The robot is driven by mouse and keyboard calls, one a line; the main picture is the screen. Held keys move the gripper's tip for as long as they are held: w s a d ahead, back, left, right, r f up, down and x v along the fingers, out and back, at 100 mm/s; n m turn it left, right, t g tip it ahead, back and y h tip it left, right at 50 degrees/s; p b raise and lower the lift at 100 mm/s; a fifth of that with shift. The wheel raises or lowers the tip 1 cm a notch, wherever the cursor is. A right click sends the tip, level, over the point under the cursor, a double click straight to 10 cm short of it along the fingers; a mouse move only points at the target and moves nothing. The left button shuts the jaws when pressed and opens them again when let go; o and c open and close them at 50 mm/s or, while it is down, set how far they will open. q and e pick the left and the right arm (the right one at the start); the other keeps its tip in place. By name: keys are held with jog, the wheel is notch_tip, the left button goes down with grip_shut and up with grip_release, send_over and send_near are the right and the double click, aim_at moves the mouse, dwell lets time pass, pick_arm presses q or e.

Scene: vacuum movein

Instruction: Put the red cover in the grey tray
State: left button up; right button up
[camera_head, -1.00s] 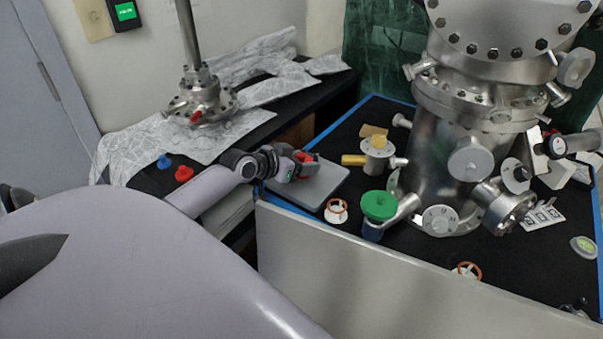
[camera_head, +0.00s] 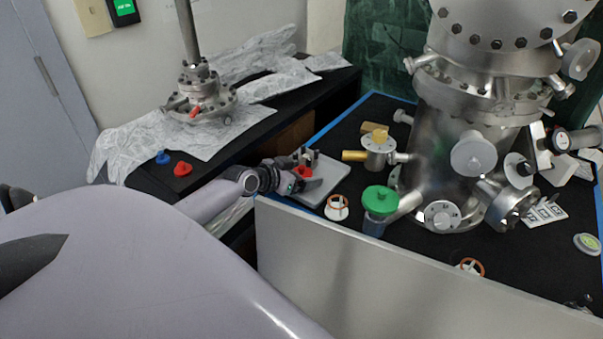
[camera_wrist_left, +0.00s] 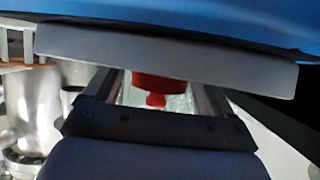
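The grey tray (camera_head: 333,186) lies at the left edge of the black bench. My left gripper (camera_head: 311,170) is over the tray with its fingers spread apart. A red cover (camera_head: 303,172) is between the fingers and looks to be at the tray surface, partly hidden by the gripper. In the left wrist view the red cover (camera_wrist_left: 158,88) shows between the two fingers, with gaps at its sides. My right gripper is not in view.
A second red knob-shaped piece (camera_head: 182,169) and a blue one (camera_head: 163,157) sit on the left bench. A white ring piece (camera_head: 337,207), a green-topped part (camera_head: 380,201) and the large metal chamber (camera_head: 455,165) stand right of the tray. A grey panel (camera_head: 400,275) runs in front.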

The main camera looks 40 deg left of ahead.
pick_arm(q)
jog(key=shift+r, duration=0.1)
jog(key=shift+r+p, duration=0.2)
jog(key=shift+p, duration=0.1)
jog(key=shift+s, duration=0.4)
jog(key=d+p+v, duration=0.1)
jog(key=v, duration=1)
jog(key=shift+a, duration=0.5)
jog(key=shift+s, duration=0.1)
